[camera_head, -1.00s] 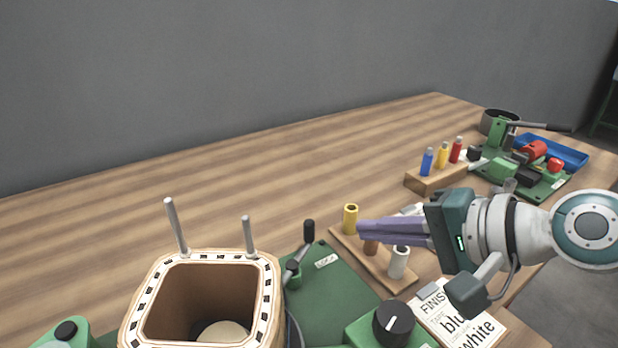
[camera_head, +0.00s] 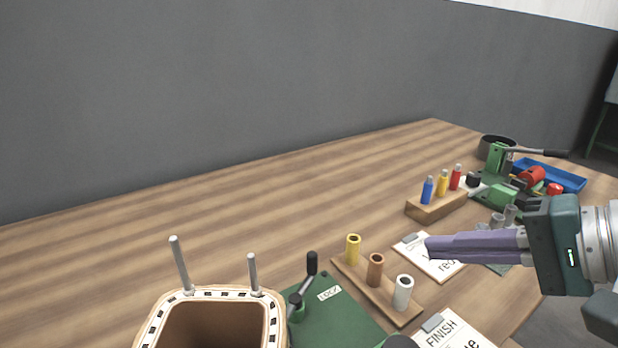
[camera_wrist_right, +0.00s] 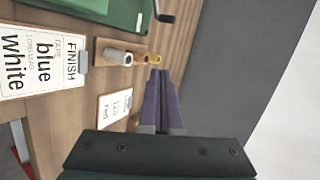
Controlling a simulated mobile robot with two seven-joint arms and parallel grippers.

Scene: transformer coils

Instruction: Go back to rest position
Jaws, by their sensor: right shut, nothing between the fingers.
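My right gripper (camera_head: 432,247) is in the head view at the right, its long purple fingers pointing left above the table. The fingers are closed together with nothing between them. In the right wrist view the purple fingers (camera_wrist_right: 158,76) also lie together. Near the fingertips stands a wooden strip (camera_head: 398,314) holding a yellow tube (camera_head: 353,249), a copper-brown tube (camera_head: 375,269) and a white tube (camera_head: 403,292); the fingers are apart from them. My left gripper is not in view.
A square coil former (camera_head: 150,322) with two metal posts is at the bottom left, beside a green winder base (camera_head: 335,315). A FINISH card (camera_head: 455,330) lies at the front. A block with coloured bottles (camera_head: 437,207) and a blue tray (camera_head: 560,177) stand at the back right. The back-left table is clear.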

